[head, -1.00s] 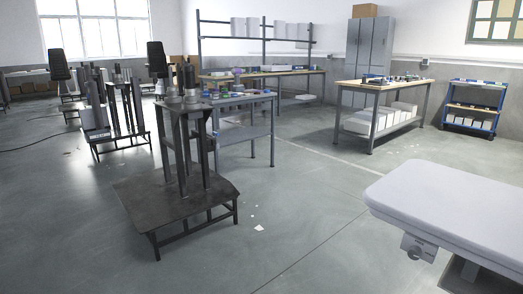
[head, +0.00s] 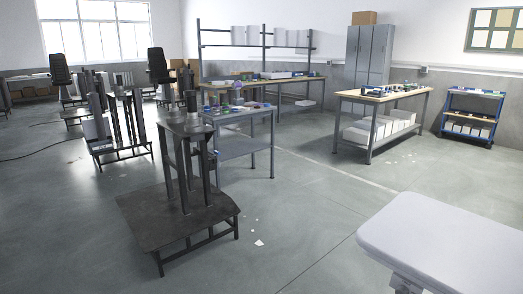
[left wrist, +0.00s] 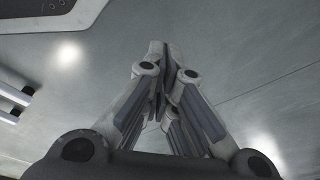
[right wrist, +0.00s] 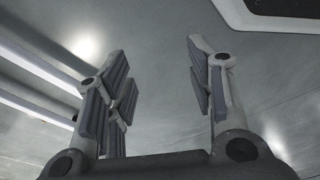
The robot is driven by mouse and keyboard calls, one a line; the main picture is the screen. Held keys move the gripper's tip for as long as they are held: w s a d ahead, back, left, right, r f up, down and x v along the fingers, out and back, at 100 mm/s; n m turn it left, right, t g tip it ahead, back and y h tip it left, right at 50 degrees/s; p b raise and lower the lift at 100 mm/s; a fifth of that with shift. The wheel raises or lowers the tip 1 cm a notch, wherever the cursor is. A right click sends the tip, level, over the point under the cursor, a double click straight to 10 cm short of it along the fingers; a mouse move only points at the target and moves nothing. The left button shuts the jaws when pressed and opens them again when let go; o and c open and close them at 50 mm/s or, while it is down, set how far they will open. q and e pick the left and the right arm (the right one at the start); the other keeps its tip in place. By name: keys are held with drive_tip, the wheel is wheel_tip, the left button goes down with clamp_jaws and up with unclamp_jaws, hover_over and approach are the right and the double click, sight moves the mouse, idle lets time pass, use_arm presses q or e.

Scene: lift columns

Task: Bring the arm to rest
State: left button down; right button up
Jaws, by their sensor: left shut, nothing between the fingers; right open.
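My left gripper (left wrist: 162,100) fills the middle of the left wrist view. Its fingers meet at the tips with nothing between them. My right gripper (right wrist: 160,85) shows in the right wrist view with its fingers wide apart and nothing between them. Neither gripper appears in the head view.
A dark metal stand (head: 180,213) with upright columns is at front left. Behind it are a small workbench (head: 240,149) and a wooden-topped bench (head: 366,97). A blue cart (head: 470,113) stands at right. A pale padded surface (head: 450,240) fills the lower right. Open floor (head: 310,210) lies between.

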use_arm(q)
drive_tip(key=s+a+f+g+p, duration=0.1)
drive_tip(key=s+a+f+p, duration=0.1)
drive_tip(key=s+p, duration=0.6)
drive_tip(key=s, duration=0.6)
drive_tip(key=shift+s+a+f, duration=0.15)
drive_tip(key=shift+s+a, duration=0.15)
drive_tip(key=shift+a, duration=0.05)
use_arm(e)
drive_tip(key=s+d+f+g, duration=0.1)
drive_tip(key=s+d+f, duration=0.1)
drive_tip(key=s, duration=1.2)
drive_tip(key=shift+s+d+f, duration=0.15)
drive_tip(key=shift+s+d, duration=0.2)
